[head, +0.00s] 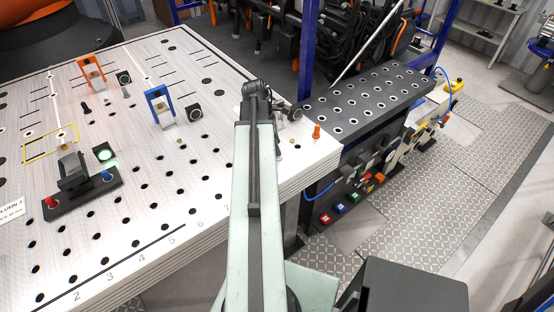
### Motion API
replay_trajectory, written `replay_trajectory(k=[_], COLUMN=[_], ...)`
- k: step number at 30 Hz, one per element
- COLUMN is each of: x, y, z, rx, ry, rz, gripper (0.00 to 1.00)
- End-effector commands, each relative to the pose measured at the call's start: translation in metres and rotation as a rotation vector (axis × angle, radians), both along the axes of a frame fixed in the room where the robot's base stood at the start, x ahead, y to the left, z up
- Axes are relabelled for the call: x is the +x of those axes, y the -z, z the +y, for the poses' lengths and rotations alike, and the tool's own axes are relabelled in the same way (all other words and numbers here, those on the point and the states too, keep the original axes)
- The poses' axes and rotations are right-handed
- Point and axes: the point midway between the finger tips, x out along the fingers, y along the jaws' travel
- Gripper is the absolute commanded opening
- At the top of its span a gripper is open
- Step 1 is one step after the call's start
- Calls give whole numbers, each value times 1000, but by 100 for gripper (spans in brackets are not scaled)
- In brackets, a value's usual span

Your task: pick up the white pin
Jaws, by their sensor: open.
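I cannot make out a white pin for certain. Small pale pieces show beneath the blue bracket (159,93) and the orange bracket (92,66) on the perforated table (120,210), but they are too small to identify. My arm reaches up the middle of the head view to the table's right part. My gripper (294,113) is a small dark shape at its far end, open, near the table's right edge. My arm hides part of the table there, and I see nothing between the fingers.
An orange pin (317,131) stands near the table's right corner. A black fixture (80,190) with red and blue knobs sits at left, beside a lit green button (104,153). A dark perforated plate (365,98) adjoins at right. Patterned floor (450,190) lies open at right.

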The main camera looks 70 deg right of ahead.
Motion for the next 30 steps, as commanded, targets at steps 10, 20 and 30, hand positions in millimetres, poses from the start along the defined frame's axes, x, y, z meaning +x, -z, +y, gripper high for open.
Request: replay_trajectory(k=[10,20,30], x=[-6,-6,-5], y=[28,28,19], z=[-2,-2,-2], rx=[0,0,0], ry=[-3,-3,-4], rz=[0,0,0], gripper=[47,0,0])
